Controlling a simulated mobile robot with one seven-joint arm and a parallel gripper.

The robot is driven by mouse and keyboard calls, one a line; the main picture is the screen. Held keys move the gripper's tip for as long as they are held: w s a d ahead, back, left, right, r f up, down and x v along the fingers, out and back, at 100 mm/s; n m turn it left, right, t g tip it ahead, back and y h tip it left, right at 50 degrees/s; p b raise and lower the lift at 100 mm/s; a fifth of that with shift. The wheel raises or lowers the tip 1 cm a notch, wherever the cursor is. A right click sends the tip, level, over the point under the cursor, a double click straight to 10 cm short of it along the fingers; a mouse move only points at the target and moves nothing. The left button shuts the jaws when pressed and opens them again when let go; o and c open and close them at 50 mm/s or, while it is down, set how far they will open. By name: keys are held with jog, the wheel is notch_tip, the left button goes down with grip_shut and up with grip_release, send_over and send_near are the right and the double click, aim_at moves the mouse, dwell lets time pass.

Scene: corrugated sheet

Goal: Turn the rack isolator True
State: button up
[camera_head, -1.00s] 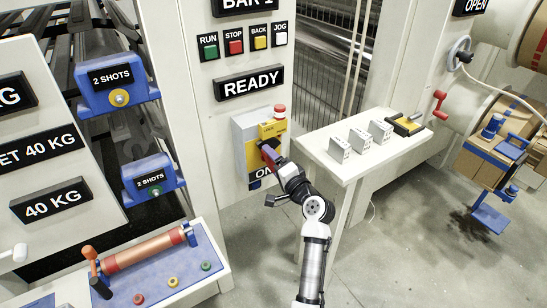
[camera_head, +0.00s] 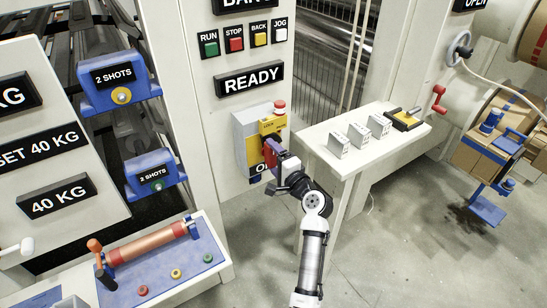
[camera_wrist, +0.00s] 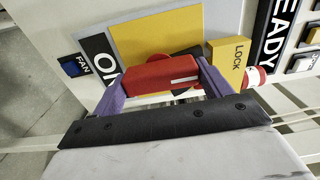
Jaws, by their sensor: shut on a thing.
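The rack isolator (camera_head: 241,139) is a grey box with a yellow plate on the pale machine column, below the READY sign. Its red handle (camera_wrist: 160,74) lies between my two purple fingers in the wrist view, in front of the yellow plate (camera_wrist: 150,40). My gripper (camera_wrist: 158,80) is shut on this handle. A yellow LOCK tab (camera_wrist: 229,62) sits beside the handle. A black label (camera_wrist: 100,58) beginning with "O" is partly hidden by a finger.
A red button (camera_head: 279,106) stands on top of the isolator. A white table (camera_head: 345,160) with several small boxes is close to the right of my arm. A blue FAN switch (camera_wrist: 74,66) is near the label. Open floor lies below.

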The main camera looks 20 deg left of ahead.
jog(key=o, duration=1)
jog(key=shift+d, duration=0.1)
jog(key=b+v, duration=0.4)
jog(key=v, duration=0.9)
jog(key=shift+s+d, duration=0.25)
